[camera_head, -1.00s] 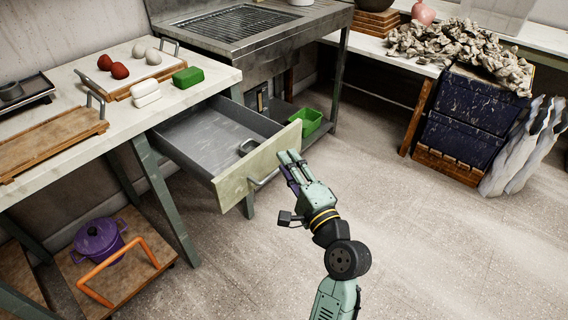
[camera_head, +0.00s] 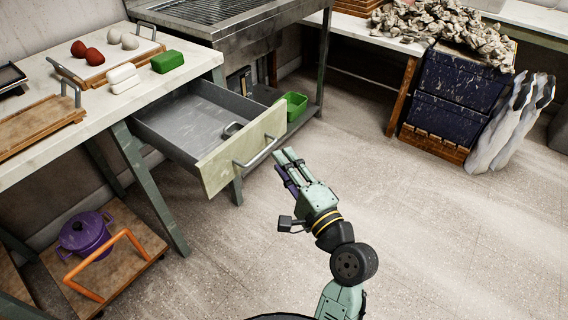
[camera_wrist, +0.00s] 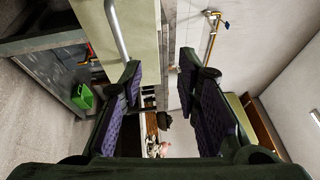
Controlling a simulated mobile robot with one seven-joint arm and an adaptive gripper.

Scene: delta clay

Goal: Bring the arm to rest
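My gripper (camera_head: 287,170) hangs over the floor at the middle of the head view, just right of the open drawer. In the wrist view my gripper (camera_wrist: 165,95) has its two purple-padded fingers spread wide with nothing between them.
The table (camera_head: 140,97) holds a tray of red and white balls, a white block and a green block (camera_head: 168,62). A green bin (camera_head: 295,105) sits behind the drawer. Floor to the right is clear.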

